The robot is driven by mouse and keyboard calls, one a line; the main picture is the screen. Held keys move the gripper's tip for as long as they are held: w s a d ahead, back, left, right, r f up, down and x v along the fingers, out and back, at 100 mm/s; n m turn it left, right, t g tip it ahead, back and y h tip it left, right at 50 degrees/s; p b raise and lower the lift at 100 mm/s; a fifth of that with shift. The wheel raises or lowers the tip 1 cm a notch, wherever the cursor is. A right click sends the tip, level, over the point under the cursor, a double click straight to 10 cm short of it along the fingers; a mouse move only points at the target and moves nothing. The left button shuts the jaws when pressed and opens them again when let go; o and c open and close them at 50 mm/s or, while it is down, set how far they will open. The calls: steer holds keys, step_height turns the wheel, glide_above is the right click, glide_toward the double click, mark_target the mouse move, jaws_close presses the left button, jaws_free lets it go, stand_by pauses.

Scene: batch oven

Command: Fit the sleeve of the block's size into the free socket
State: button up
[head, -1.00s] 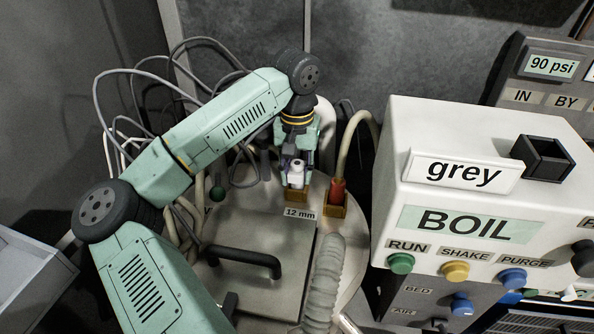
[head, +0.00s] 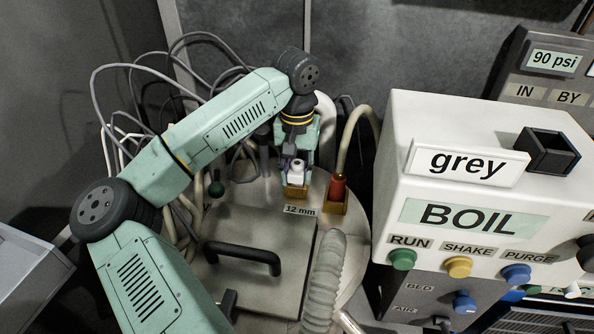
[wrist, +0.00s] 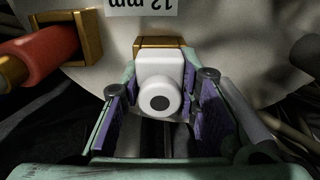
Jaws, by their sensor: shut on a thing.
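A white sleeve (head: 297,171) stands upright at the brass socket block (head: 295,191) behind the "12 mm" label (head: 300,210). My gripper (head: 298,160) is around the sleeve from above, with one finger on each side. In the wrist view the white sleeve (wrist: 160,90) with a dark round hole lies between the purple finger pads of my gripper (wrist: 162,105), its far end at the brass socket (wrist: 160,43). How deep it sits in the socket is hidden. A second brass socket (head: 335,204) to the right holds a red sleeve (head: 338,187) with a hose.
A ribbed grey hose (head: 324,275) runs in front. Loose cables hang behind my arm.

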steer(key=shift+f, duration=0.1)
steer(key=o, duration=1.2)
